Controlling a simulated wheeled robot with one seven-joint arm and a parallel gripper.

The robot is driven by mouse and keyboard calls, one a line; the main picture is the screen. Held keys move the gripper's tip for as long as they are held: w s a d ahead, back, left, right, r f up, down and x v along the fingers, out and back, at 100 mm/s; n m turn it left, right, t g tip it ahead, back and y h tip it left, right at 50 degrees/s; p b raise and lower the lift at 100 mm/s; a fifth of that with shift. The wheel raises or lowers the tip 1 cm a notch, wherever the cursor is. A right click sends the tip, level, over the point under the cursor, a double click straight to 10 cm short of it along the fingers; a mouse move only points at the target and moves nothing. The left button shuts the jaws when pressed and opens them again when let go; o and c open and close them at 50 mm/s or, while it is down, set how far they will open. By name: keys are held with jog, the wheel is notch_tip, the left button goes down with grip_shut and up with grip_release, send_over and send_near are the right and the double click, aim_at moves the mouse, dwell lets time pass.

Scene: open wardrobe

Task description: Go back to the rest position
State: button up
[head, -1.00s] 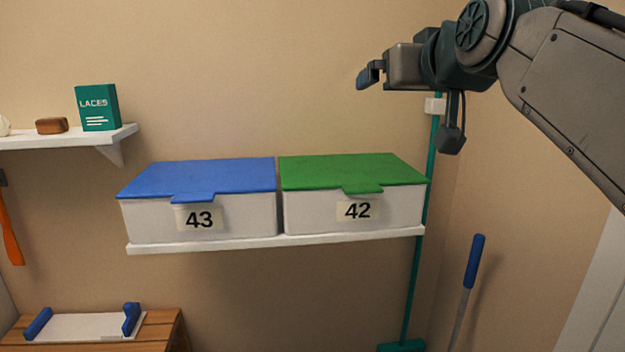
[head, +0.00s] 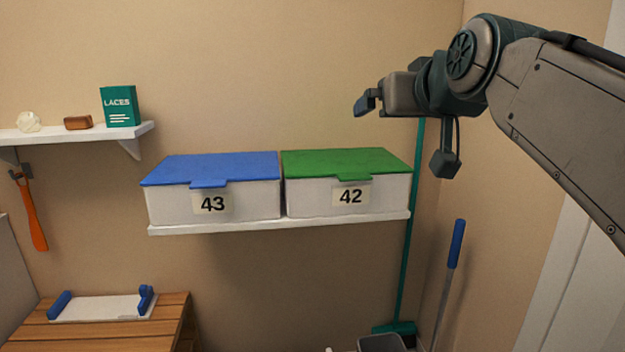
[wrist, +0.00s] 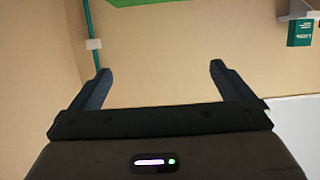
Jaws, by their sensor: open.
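My gripper (head: 366,103) is raised in front of the wall at the upper right of the head view, above the green-lidded box. In the wrist view my gripper (wrist: 158,85) has its two dark fingers spread wide with nothing between them. A white box with a blue lid (head: 212,170), marked 43, and a white box with a green lid (head: 345,163), marked 42, stand side by side on a white shelf (head: 280,226). Both lids are shut. A part of green shows at the top of the wrist view.
A small shelf (head: 80,133) at left holds a teal LACES box (head: 120,107) and a brown block (head: 78,122). Below is a wooden bench (head: 110,335) with a white, blue-ended tray (head: 102,307). A teal broom (head: 405,250) and a blue-handled pole (head: 456,243) stand at right.

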jog(key=s+d+f+g+h+p, duration=0.1)
jog(key=s+f+g+p, duration=0.4)
jog(key=f, duration=0.7)
jog(key=s+f+m+g+h+p, duration=0.1)
jog(key=s+f+g+p, duration=0.5)
jog(key=s+f+p, duration=0.3)
jog(key=s+f, duration=0.3)
jog(key=f, duration=0.1)
jog(key=shift+s+d+m, duration=0.3)
jog(key=shift+d, duration=0.1)
jog(key=shift+f, duration=0.1)
